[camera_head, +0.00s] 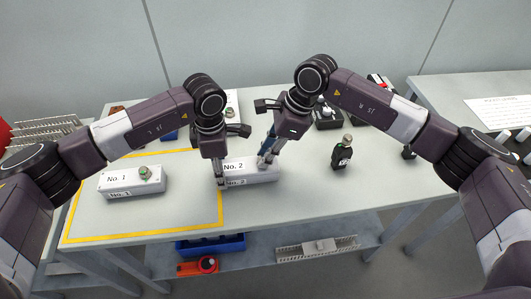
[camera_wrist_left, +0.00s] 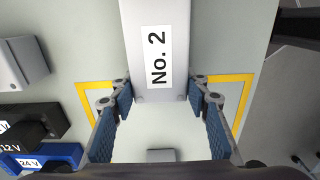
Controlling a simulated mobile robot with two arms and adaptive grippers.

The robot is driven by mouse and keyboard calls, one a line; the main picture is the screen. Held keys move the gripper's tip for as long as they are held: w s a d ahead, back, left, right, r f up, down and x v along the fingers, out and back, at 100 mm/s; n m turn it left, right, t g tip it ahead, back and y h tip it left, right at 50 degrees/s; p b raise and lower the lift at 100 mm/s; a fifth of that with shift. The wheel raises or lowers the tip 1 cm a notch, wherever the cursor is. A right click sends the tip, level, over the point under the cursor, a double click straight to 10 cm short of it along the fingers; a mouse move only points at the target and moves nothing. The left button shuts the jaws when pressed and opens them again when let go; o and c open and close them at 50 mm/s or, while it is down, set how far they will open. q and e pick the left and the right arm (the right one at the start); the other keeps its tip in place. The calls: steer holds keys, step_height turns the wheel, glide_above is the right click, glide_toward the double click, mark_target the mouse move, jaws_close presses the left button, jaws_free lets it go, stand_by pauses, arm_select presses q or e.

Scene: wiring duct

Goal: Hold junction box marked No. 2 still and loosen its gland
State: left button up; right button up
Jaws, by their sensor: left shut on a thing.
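The white junction box marked No. 2 (camera_head: 262,175) lies on the table near the middle, at the right side of the yellow outline. It also shows in the left wrist view (camera_wrist_left: 155,18), its end reaching between the finger pads. My left gripper (camera_head: 221,172) is shut on this end of the box, a finger on each side (camera_wrist_left: 160,92). My right gripper (camera_head: 268,158) points down at the top of the box towards its right end. Its fingertips are small here, and I cannot tell whether they grip the gland. The gland of No. 2 is hidden behind them.
The junction box marked No. 1 (camera_head: 118,183) with a greenish gland (camera_head: 145,173) stands at left inside the yellow outline (camera_head: 150,235). Another white box (camera_head: 233,98) is behind my left gripper. A dark bottle-like object (camera_head: 342,156) stands at right. Front right tabletop is clear.

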jaws_close()
steer(key=n+g, duration=0.1)
steer(key=n, duration=0.1)
steer(key=n+g, duration=0.1)
steer(key=n, duration=0.2)
steer(key=shift+w+a, duration=0.1)
steer(key=n+g+h, duration=0.1)
steer(key=n, duration=0.5)
steer(key=shift+g+h, duration=0.4)
steer(key=o, duration=0.8)
jaws_free()
steer(key=shift+w, duration=0.1)
